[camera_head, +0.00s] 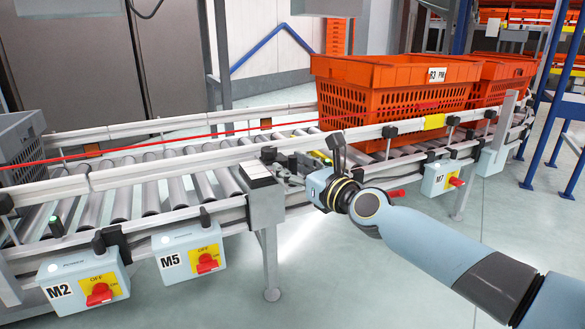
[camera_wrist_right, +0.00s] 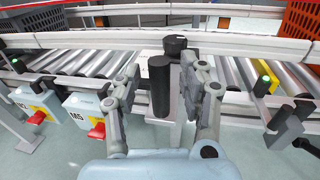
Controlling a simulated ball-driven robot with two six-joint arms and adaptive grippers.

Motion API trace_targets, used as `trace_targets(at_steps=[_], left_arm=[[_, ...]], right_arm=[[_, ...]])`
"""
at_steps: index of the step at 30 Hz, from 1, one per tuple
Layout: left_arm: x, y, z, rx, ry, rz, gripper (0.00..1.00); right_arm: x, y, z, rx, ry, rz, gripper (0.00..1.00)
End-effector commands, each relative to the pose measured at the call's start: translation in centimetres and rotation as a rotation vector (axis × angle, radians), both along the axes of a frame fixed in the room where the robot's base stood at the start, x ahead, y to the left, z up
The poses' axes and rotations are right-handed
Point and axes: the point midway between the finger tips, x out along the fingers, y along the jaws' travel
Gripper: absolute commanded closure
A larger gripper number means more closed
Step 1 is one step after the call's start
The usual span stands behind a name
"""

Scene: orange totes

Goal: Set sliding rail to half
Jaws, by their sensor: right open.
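The sliding rail, a pale side guide rail (camera_head: 215,157), runs along the near side of the roller conveyor; it also crosses the wrist view (camera_wrist_right: 85,40). Black clamps hold it at intervals. My right gripper (camera_head: 283,165) is at the near edge of the conveyor, close to the rail. In the wrist view my right gripper (camera_wrist_right: 160,70) is open, with one finger on each side of an upright black cylindrical handle (camera_wrist_right: 160,88). A black knob (camera_wrist_right: 175,45) sits just beyond the handle, at the rail. Whether the fingers touch the handle I cannot tell. My left gripper is not in view.
Orange totes (camera_head: 385,100) stand on the conveyor at the right. A grey crate (camera_head: 22,145) is at the far left. Switch boxes M2 (camera_head: 75,285), M5 (camera_head: 185,255) and M7 (camera_head: 435,180) hang on the near side. The rollers (camera_head: 130,195) left of my gripper are empty.

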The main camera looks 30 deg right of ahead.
Motion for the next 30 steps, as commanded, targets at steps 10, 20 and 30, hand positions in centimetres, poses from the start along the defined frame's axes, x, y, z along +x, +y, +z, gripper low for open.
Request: trace_targets(at_steps=[10,20,30], left_arm=[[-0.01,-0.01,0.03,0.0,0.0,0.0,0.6],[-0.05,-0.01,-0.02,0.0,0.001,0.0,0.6],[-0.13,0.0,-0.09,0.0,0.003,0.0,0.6]], right_arm=[[0.0,0.0,0.0,0.0,0.0,0.0,0.75],[-0.01,0.0,-0.01,0.0,0.0,0.0,1.0],[-0.07,0.02,-0.08,0.001,0.002,0.0,1.0]])
